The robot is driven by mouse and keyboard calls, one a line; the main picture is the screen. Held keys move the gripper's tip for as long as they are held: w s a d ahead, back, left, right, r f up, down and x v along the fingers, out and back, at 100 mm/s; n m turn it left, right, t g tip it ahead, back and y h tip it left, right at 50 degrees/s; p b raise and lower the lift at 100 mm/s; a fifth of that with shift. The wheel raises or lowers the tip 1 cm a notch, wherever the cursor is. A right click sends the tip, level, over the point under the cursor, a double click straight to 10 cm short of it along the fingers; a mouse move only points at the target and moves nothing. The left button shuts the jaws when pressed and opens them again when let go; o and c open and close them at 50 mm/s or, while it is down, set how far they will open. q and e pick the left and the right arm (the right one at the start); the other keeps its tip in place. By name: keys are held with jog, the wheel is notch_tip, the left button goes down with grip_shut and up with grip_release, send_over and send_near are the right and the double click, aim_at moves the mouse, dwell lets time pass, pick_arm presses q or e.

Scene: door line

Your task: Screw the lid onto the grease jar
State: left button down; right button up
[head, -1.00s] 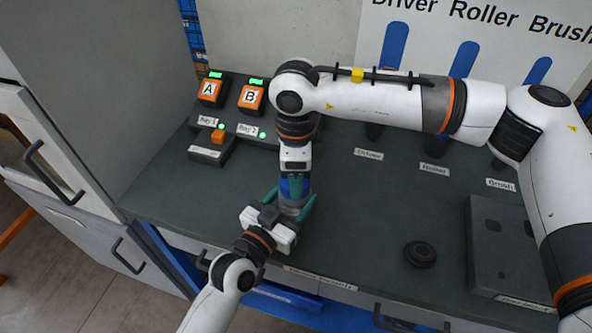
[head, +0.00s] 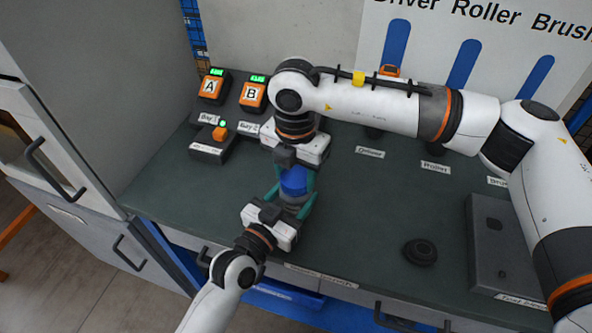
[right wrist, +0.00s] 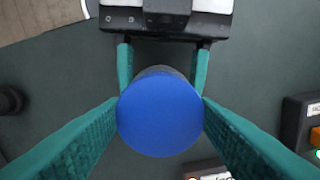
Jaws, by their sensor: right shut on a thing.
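The blue lid (head: 294,181) sits on top of the grease jar (head: 291,207), whose grey side shows below it. In the right wrist view the lid (right wrist: 160,115) is a round blue disc that covers most of the jar. My right gripper (head: 293,177) comes down from above and is shut on the lid, one teal finger on each side. My left gripper (head: 289,202) comes from the front and is shut around the jar body. Its two teal fingers also show at the top of the right wrist view. I cannot tell how far the lid is threaded.
Two button boxes, A (head: 211,87) and B (head: 254,94), stand at the back left with green lights. A black round piece (head: 420,252) lies to the right, beside a grey block (head: 500,250). The bench between jar and black piece is clear.

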jog(key=m, duration=0.7)
jog(key=shift+w, duration=0.1)
jog(key=m, duration=0.5)
jog(key=o, duration=0.9)
jog(key=shift+r, duration=0.1)
jog(key=shift+r, duration=2.15)
